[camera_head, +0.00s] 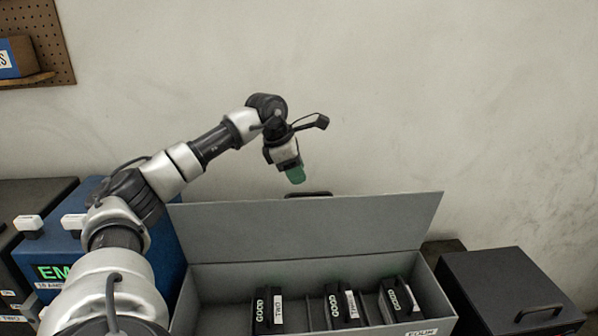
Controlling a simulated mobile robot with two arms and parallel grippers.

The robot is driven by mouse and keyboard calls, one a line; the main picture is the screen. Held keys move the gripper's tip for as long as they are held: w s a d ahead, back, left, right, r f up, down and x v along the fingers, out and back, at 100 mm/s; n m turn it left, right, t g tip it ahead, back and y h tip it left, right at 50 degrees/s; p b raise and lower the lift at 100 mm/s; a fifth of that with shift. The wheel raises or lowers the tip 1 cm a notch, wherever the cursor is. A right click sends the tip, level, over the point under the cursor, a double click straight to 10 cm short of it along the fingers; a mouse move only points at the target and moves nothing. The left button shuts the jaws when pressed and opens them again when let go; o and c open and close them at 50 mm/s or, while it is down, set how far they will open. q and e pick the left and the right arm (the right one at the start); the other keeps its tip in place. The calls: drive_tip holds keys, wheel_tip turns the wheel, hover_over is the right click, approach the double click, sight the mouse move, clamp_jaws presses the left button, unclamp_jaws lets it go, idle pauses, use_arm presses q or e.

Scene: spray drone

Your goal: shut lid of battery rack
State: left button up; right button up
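The battery rack is a grey box (191,305) at the bottom middle of the head view. Its lid (310,232) stands open at the back, tilted up, with a dark handle (310,194) at its top edge. Inside, 3 black batteries (268,312) marked GOOD stand in slots. My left gripper (295,175), with green fingertips, is above and behind the lid's top edge, near the handle, with no visible contact. I cannot tell whether its fingers are apart. My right gripper is not in view.
A blue case (75,250) stands left of the rack, partly behind my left arm. A black box with a handle (510,290) stands to the right. A pale wall is behind. A pegboard with a shelf (40,45) hangs at the upper left.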

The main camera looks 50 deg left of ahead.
use_arm(q)
drive_tip(key=d+p+v, duration=0.1)
drive_tip(key=p+v, duration=0.2)
drive_tip(key=v, duration=0.3)
drive_tip(key=shift+s+a+r+p, duration=0.3)
drive_tip(key=shift+s+a+r, duration=0.05)
drive_tip(key=shift+a, duration=0.1)
